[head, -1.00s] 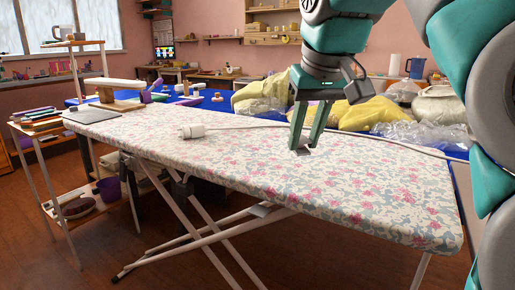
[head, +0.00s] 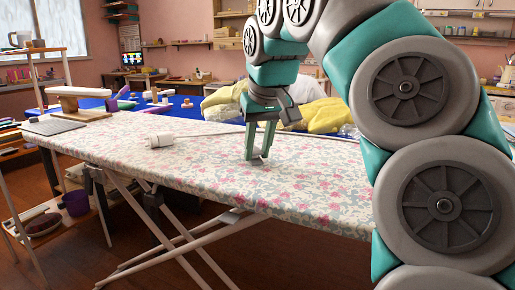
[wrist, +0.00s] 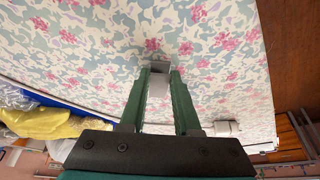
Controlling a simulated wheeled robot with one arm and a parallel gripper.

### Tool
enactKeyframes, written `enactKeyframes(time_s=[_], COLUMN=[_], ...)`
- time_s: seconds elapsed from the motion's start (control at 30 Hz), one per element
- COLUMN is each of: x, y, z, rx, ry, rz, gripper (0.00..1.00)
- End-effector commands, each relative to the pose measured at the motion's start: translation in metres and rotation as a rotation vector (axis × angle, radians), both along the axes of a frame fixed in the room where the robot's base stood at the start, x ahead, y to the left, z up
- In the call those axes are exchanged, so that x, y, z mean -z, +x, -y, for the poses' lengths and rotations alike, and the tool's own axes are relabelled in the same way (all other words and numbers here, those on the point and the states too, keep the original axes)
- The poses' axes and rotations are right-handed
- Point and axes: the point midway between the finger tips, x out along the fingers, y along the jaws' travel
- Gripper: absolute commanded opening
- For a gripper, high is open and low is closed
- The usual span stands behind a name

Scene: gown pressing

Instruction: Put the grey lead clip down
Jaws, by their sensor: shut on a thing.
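The grey lead clip (wrist: 160,67) is a small pale grey block between my fingertips in the wrist view. In the head view it shows as a small grey piece (head: 257,157) at the finger ends. My gripper (head: 258,152) is shut on it, fingers pointing down, low over the floral ironing board (head: 310,190). I cannot tell whether the clip touches the cover. The gripper also shows in the wrist view (wrist: 160,75).
A white cylindrical piece (head: 160,140) with a pale cord (head: 210,134) lies on the board to the left. A grey flat plate (head: 54,126) is at its far left end. Yellow bundles (head: 320,116) lie behind on the blue table. The board's front middle is clear.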

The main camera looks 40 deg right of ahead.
Motion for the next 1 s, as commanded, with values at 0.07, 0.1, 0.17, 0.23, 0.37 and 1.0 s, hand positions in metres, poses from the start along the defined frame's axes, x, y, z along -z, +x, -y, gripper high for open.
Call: enactKeyframes(time_s=[0.07,0.1,0.17,0.23,0.37,1.0], x=[0.0022,0.0024,0.0022,0.0021,0.0048,0.002], y=[0.0001,0.0004,0.0004,0.0004,0.0002,0.0002], z=[-0.0002,-0.0001,0.0,0.0,0.0,-0.0002], rx=[-0.001,0.0,0.0,0.0,0.0,0.0], ry=[-0.001,-0.001,-0.001,-0.001,-0.001,0.0], rz=[0.0,0.001,0.001,0.0,0.0,0.0], gripper=[0.0,0.0,0.0,0.0,0.0,0.61])
